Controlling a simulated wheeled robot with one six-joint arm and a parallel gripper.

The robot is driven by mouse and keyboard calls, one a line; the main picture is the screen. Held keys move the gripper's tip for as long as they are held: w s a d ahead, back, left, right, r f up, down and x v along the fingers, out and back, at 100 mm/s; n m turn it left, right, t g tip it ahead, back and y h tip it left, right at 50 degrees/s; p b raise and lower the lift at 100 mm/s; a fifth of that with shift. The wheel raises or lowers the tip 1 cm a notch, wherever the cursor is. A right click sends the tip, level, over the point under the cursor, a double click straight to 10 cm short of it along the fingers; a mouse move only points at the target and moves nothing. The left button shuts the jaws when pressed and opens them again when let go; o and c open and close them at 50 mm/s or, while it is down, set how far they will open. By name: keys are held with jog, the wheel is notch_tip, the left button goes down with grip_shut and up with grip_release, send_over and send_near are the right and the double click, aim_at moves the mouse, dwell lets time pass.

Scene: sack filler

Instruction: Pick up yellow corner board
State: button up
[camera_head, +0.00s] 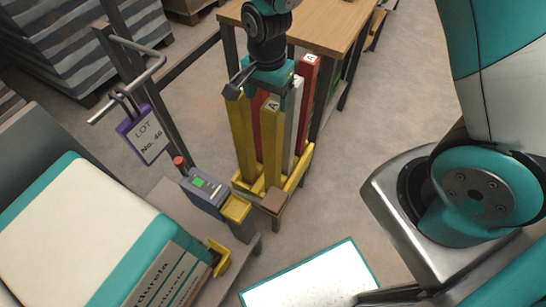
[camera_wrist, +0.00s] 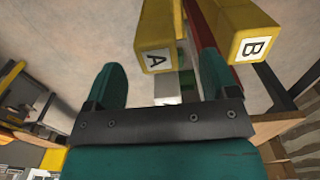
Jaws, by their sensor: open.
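Several tall corner boards stand upright in a yellow rack (camera_head: 292,183). One yellow corner board with an A label (camera_head: 271,150) is at the front, and another yellow board (camera_head: 243,140) stands to its left. A white board (camera_head: 293,125) and red boards, one (camera_head: 308,85) with an A label, stand behind. My gripper (camera_head: 262,82) is over the boards' tops, with its fingers apart. In the wrist view, the yellow board marked A (camera_wrist: 157,30) shows between and beyond the open fingers (camera_wrist: 161,78). A yellow board marked B (camera_wrist: 240,22) is to its right. I cannot tell any contact.
A wooden table (camera_head: 310,22) stands right behind the rack. A metal handle with a purple lot tag (camera_head: 144,135) and a grey control box (camera_head: 205,190) are to the left. Floor is open right of the rack.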

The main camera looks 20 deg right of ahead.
aim_at(271, 117)
notch_tip(271, 117, down, 2)
jog(key=shift+d+f+p, duration=0.2)
jog(key=shift+f, duration=1.2)
jog(key=shift+d+f+p, duration=0.15)
jog(key=shift+f, duration=1.2)
jog(key=c, duration=1.4)
jog(key=shift+o, duration=0.2)
jog(key=shift+r, duration=0.15)
